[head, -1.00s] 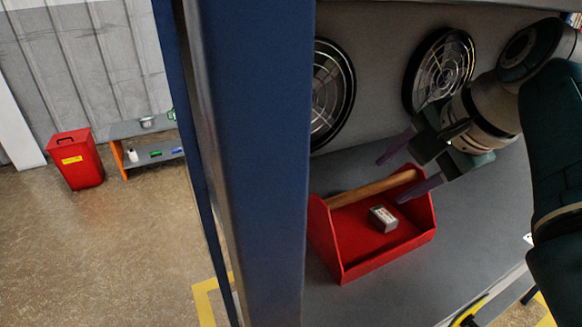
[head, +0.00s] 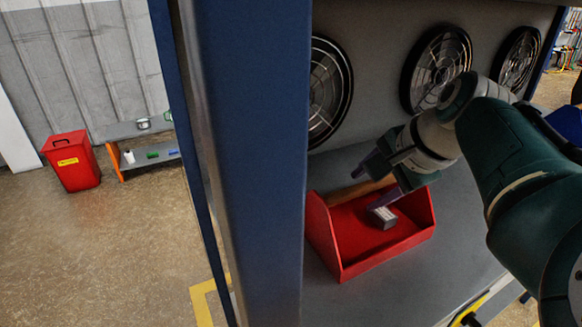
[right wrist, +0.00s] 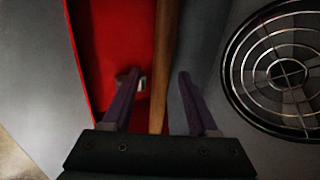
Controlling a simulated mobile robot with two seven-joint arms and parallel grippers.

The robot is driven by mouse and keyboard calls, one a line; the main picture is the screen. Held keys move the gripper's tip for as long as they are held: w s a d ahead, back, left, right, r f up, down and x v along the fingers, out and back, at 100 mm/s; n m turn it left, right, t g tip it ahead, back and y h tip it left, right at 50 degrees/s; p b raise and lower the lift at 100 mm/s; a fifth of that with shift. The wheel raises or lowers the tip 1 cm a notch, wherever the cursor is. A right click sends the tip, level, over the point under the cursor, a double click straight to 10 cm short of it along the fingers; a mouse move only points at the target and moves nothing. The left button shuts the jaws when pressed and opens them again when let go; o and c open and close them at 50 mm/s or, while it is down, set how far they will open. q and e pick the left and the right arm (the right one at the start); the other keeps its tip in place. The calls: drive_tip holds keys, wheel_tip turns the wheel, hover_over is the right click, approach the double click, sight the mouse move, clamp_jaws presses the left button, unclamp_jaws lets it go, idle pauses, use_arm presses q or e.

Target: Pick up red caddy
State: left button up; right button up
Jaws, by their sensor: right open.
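The red caddy (head: 385,256) sits upright on the grey shelf, just right of the blue post in the head view. Its wooden handle (head: 345,193) runs along it, partly hidden by my right gripper (head: 372,188). A small grey-white box (head: 386,222) lies in the caddy. In the right wrist view the open purple fingers (right wrist: 158,78) point toward the caddy (right wrist: 112,40), with the handle (right wrist: 166,45) lined up between them. I cannot tell whether the fingers have reached the handle's height. Nothing is held. My left gripper is out of view.
A blue post (head: 250,160) stands close on the caddy's left. Round fan grilles (head: 437,68) line the wall behind. The grey shelf (head: 350,300) is clear in front of the caddy. A red bin (head: 72,165) and a low bench (head: 135,131) stand far left.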

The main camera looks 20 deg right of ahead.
clamp_jaws()
idle(0.3)
idle(0.8)
drive_tip(key=shift+r, duration=0.1)
